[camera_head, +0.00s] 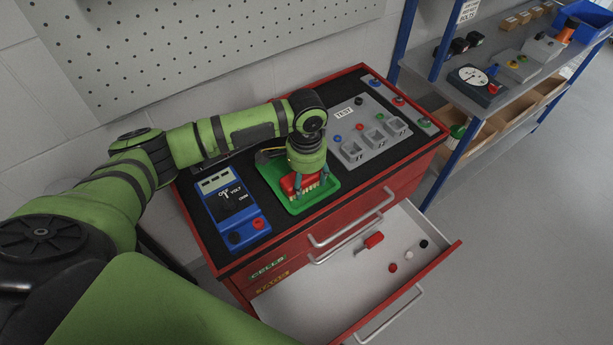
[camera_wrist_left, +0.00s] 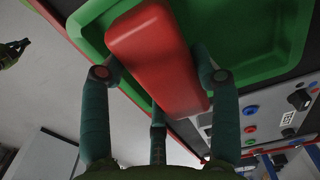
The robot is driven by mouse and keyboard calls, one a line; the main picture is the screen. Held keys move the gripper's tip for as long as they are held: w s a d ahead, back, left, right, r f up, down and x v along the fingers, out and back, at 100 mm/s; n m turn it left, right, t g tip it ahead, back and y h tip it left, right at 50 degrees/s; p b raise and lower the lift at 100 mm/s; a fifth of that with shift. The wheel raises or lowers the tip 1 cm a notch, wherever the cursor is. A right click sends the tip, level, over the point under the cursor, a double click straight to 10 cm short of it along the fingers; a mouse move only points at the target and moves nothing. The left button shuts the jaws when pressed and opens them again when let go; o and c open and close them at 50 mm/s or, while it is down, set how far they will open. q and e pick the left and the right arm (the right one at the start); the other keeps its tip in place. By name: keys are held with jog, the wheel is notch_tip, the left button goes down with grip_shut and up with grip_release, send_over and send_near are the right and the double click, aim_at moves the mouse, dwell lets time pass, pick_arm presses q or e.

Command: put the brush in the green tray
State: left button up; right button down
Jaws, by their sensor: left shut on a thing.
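The brush (camera_head: 289,182) has a red body and pale bristles. My left gripper (camera_head: 310,181) points down and is shut on it. The green tray (camera_head: 325,203) lies on the black top of the red cabinet, and the brush is over its middle. I cannot tell whether the brush touches the tray floor. In the left wrist view, the red brush body (camera_wrist_left: 155,58) sits between the fingers of my left gripper (camera_wrist_left: 160,75), with the green tray (camera_wrist_left: 262,35) behind it. The fingers hide part of the brush. My right gripper is not in view.
A blue multimeter (camera_head: 232,208) lies left of the tray, and a grey test panel (camera_head: 372,132) lies to its right. Below, an open drawer (camera_head: 330,285) holds a red-handled item (camera_head: 373,240) and small knobs. A blue-framed shelf (camera_head: 490,85) stands at right.

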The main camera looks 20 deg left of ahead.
aim_at(307, 176)
pick_arm(q)
jog(key=o, duration=1.2)
jog(key=shift+f, duration=0.1)
notch_tip(307, 176, up, 12)
jog(key=shift+r+b, duration=0.2)
jog(key=shift+b, duration=0.85)
